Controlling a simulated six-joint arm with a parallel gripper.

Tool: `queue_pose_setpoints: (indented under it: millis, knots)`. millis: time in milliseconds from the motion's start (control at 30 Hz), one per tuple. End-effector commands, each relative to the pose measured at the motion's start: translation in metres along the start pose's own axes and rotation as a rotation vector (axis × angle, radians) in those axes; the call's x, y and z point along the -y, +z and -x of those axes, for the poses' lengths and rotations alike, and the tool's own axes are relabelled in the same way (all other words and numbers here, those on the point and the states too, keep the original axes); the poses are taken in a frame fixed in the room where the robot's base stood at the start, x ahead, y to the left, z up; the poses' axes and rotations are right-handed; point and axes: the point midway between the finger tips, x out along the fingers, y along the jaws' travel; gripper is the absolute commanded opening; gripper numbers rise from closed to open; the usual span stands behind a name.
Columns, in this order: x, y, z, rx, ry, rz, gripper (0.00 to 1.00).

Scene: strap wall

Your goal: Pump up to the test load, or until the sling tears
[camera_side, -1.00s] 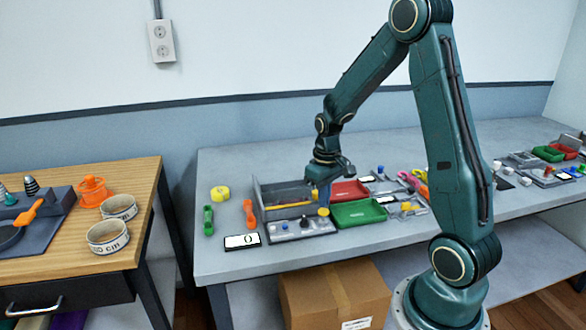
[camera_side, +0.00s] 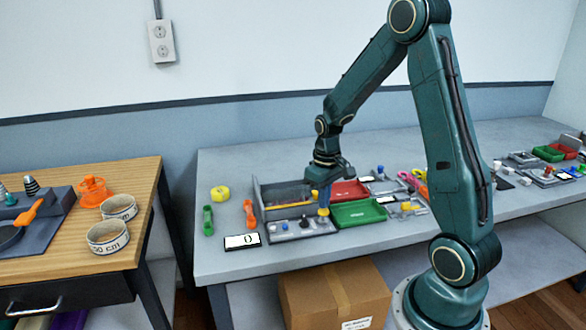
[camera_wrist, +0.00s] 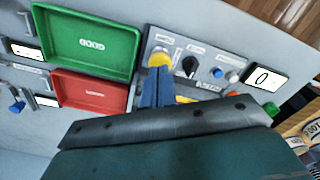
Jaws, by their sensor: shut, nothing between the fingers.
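A grey control panel (camera_side: 290,230) lies at the front of the table, with a yellow button (camera_wrist: 160,58), a black knob (camera_wrist: 188,65) and a blue button (camera_wrist: 217,72). My gripper (camera_side: 323,205) is shut and empty, pointing down at the yellow button. In the wrist view its blue fingers (camera_wrist: 158,84) reach the button's edge; whether they press it I cannot tell. The white display (camera_side: 243,241) beside the panel reads 0, as it also does in the wrist view (camera_wrist: 263,78). A yellow strip (camera_side: 285,205) lies in the grey open frame (camera_side: 262,195) behind the panel.
A green tray (camera_side: 358,213) and a red tray (camera_side: 345,189) stand right of my gripper. Green (camera_side: 208,220) and orange (camera_side: 250,215) pieces and a yellow roll (camera_side: 220,193) lie at left. More panels stand farther right.

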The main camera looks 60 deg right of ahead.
Motion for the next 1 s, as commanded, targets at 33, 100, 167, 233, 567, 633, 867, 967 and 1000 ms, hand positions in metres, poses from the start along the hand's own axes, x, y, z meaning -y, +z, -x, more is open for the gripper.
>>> queue_pose_setpoints:
  millis: [33, 100, 167, 233, 567, 633, 867, 967, 1000]
  knots:
    - [0.0, 0.0, -0.002, 0.002, 0.0, 0.0, 0.0]
    - [0.0, 0.0, -0.004, 0.002, 0.0, 0.0, 0.0]
    - [0.0, 0.0, -0.006, 0.002, 0.0, 0.0, 0.0]
    - [0.0, 0.0, -0.008, 0.001, 0.0, 0.0, 0.0]
    - [0.0, 0.0, -0.017, 0.001, 0.0, 0.0, 0.0]
    - [0.0, 0.0, -0.019, 0.001, 0.0, 0.0, 0.0]
    - [0.0, 0.001, -0.025, 0.002, -0.001, 0.0, 0.0]
    - [0.0, 0.001, -0.028, 0.001, 0.0, 0.0, 0.0]
    - [0.0, 0.0, -0.027, 0.001, 0.0, 0.0, 0.0]
